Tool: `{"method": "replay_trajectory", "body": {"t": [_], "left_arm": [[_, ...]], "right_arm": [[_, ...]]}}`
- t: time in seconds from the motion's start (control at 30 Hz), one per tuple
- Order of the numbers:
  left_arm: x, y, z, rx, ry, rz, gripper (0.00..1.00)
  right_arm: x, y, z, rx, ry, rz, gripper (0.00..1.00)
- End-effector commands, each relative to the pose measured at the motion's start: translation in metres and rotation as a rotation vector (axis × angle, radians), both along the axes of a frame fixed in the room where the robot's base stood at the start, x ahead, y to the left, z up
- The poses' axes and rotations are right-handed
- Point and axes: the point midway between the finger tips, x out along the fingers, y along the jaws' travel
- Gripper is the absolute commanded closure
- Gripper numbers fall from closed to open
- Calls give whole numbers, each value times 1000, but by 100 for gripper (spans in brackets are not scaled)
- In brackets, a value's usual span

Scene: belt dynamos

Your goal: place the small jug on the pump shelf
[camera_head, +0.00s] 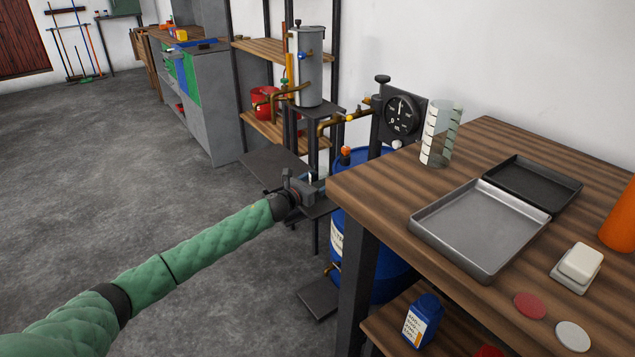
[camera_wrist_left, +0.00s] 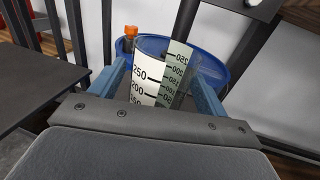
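My left gripper (camera_head: 305,185) is out past the left edge of the wooden workbench (camera_head: 385,170). In the left wrist view its two blue fingers (camera_wrist_left: 160,85) stand on either side of the small jug (camera_wrist_left: 152,80), a pale, see-through vessel with black graduation numbers, and appear shut on it. In the head view the jug is mostly hidden behind the gripper. A dark flat plate (camera_head: 268,168) below the grey pump cylinder (camera_head: 309,65) looks like the pump shelf; it also shows at the left of the left wrist view (camera_wrist_left: 38,98). My right gripper is out of view.
A blue drum (camera_head: 385,265) with an orange cap stands close behind and below the gripper. A taller graduated cylinder (camera_head: 440,135) and a grey tray (camera_head: 475,232) are on the workbench. A pressure gauge (camera_head: 402,115) and brass pipes stand behind. Open floor lies left.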

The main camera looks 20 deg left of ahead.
Motion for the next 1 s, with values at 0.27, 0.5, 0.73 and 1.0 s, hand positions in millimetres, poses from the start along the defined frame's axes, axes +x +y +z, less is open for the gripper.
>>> {"method": "replay_trajectory", "body": {"t": [0.27,0.5,0.73,1.0], "left_arm": [[0,0,1,1,0,0,20],[-14,7,2,0,1,1,20],[-49,24,2,1,0,0,20],[-87,40,2,1,0,0,20]], "right_arm": [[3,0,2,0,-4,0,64],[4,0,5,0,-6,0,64],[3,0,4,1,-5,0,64],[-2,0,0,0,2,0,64]]}}
